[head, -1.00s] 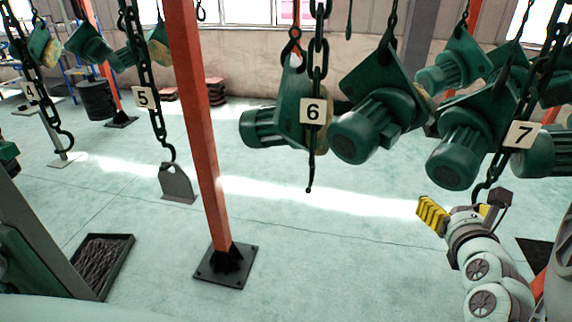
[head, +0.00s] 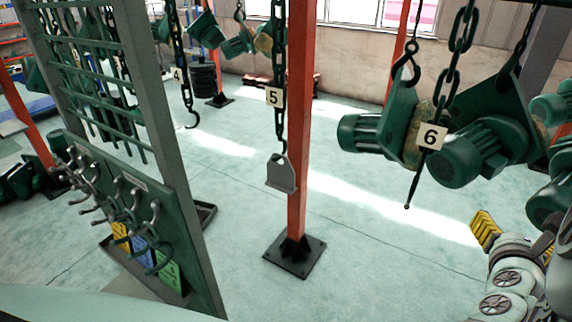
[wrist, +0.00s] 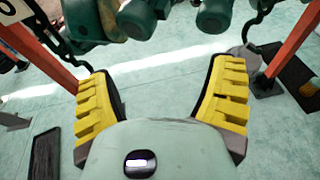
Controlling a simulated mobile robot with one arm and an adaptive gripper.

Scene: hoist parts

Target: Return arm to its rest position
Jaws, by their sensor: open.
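My gripper (head: 487,231) is at the right edge of the head view, with one yellow ribbed finger showing at the end of my grey and white arm. The other finger is not clear there. In the wrist view, my gripper (wrist: 165,78) has both yellow fingers spread wide apart, with nothing between them. Green hoist motors (wrist: 160,14) hang beyond the fingertips at the top of that view. A dark chain hook shows beside the left finger there.
Hoist motors on chains, one tagged 6 (head: 431,136), hang at the right. An orange post (head: 300,130) stands mid-view beside the chain tagged 5 (head: 274,97). A green rack (head: 165,190) with hooks stands at the left. The floor between post and arm is clear.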

